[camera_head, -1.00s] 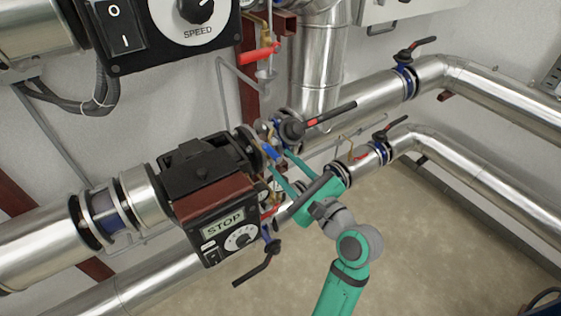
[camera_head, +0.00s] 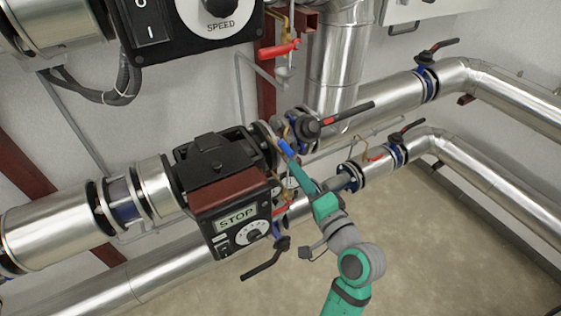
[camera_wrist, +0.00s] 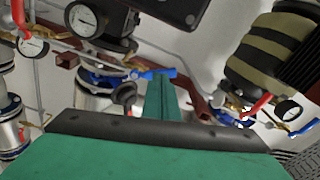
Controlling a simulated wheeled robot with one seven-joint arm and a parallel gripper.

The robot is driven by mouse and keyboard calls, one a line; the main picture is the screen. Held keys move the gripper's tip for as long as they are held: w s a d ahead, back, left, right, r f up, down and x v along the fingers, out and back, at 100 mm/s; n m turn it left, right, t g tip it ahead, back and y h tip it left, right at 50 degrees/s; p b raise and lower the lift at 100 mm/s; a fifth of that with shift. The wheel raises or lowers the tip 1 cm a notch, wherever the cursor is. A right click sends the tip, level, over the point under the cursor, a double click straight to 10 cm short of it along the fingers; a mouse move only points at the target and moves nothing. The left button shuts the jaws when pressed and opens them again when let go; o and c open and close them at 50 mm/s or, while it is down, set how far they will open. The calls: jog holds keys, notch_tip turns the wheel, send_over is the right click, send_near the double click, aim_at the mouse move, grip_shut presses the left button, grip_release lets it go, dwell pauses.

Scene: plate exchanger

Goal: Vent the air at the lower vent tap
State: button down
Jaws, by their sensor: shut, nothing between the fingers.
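A small tap with a blue lever (camera_wrist: 155,73) shows in the wrist view, close beyond my fingertips. In the head view the blue lever (camera_head: 287,147) lies at the far end of my gripper (camera_head: 292,158). My gripper's green fingers (camera_wrist: 162,84) are together and hold nothing. Whether they touch the lever, I cannot tell. A red-handled tap (camera_head: 281,210) sits beside the STOP control box, partly hidden. Another red-handled tap (camera_head: 271,51) is higher up by the wall. The frames do not make clear which one is the lower vent tap.
The STOP box (camera_head: 236,216) stands close left of my arm. A black-handled valve (camera_head: 318,125) is just above my fingers. Steel pipes (camera_head: 492,190) run behind and to the right. A pressure gauge (camera_wrist: 86,19) shows in the wrist view. The floor (camera_head: 430,250) at lower right is clear.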

aim_at(287, 150)
jog(key=s+a+f+m+t+h, duration=0.1)
jog(key=s+m, duration=0.2)
jog(key=m, duration=1.5)
jog(key=s+m+t+h, duration=0.1)
jog(key=s+m+h, duration=0.15)
jog(key=m, duration=1.45)
jog(key=a+f+x, duration=0.1)
jog(key=x, duration=0.8)
jog(key=shift+w+r+y, duration=0.35)
jog(key=shift+r+y, duration=0.05)
jog(key=shift+y, duration=0.05)
jog(key=shift+a, duration=0.1)
